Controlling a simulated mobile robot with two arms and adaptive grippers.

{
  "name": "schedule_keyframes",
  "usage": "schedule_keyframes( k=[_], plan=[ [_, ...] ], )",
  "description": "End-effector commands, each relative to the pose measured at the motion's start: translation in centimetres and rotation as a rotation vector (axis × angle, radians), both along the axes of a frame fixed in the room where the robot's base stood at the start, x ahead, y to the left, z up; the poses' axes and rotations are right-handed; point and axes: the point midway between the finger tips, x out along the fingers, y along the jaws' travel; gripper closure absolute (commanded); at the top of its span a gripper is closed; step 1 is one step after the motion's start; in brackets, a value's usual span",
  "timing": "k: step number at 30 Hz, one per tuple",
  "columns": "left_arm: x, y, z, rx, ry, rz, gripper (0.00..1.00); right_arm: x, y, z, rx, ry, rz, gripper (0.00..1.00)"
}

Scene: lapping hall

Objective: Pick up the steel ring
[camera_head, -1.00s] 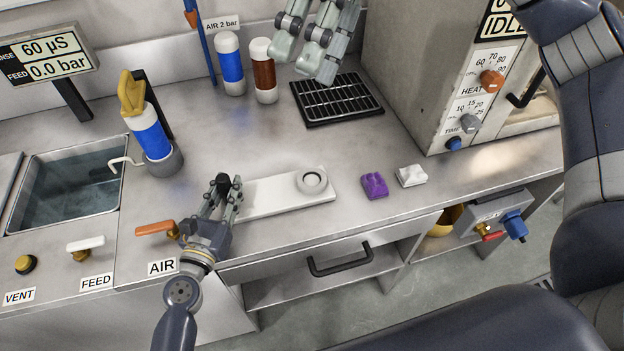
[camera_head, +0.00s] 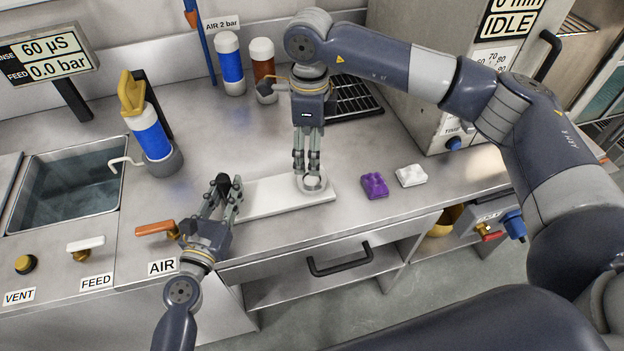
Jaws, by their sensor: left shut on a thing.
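The steel ring (camera_head: 316,191) lies on the right end of a long white board (camera_head: 262,203) on the steel counter. Its far part is hidden behind the fingers of my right gripper (camera_head: 306,175), which comes straight down over it. The fingertips are at the ring, but whether they press on it is unclear. The two fingers stand close together with a narrow gap. My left gripper (camera_head: 222,187) is at the board's left end, with its fingers shut around that end; a small dark part shows between the fingertips.
A purple block (camera_head: 374,186) and a white block (camera_head: 411,176) lie right of the board. A black rack (camera_head: 352,98) and capped bottles (camera_head: 230,65) stand behind. The orange AIR handle (camera_head: 156,228) and a sink (camera_head: 68,185) are left. The counter behind the board is clear.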

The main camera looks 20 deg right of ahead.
Motion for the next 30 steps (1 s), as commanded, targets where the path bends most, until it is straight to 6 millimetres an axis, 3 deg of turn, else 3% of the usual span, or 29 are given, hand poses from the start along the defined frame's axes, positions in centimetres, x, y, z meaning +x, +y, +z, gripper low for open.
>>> schedule_keyframes(
  k=[6, 14, 22, 30],
  plan=[
    [0.0, 0.0, 0.0, 0.002, 0.000, -0.002, 1.00, 0.0, -0.1, -3.6, 0.001, 0.004, -0.001, 0.19],
    [0.0, 0.0, 0.0, 0.002, 0.000, -0.002, 1.00, 0.1, -0.2, -5.2, 0.001, 0.003, -0.002, 0.19],
    [0.0, 0.0, 0.0, 0.002, 0.000, -0.002, 1.00, 0.4, -0.5, -9.0, 0.002, 0.006, -0.002, 0.19],
    [0.0, -0.1, 0.0, 0.002, 0.000, -0.001, 1.00, 0.5, -0.5, -9.7, 0.002, 0.000, -0.002, 0.19]
  ],
)
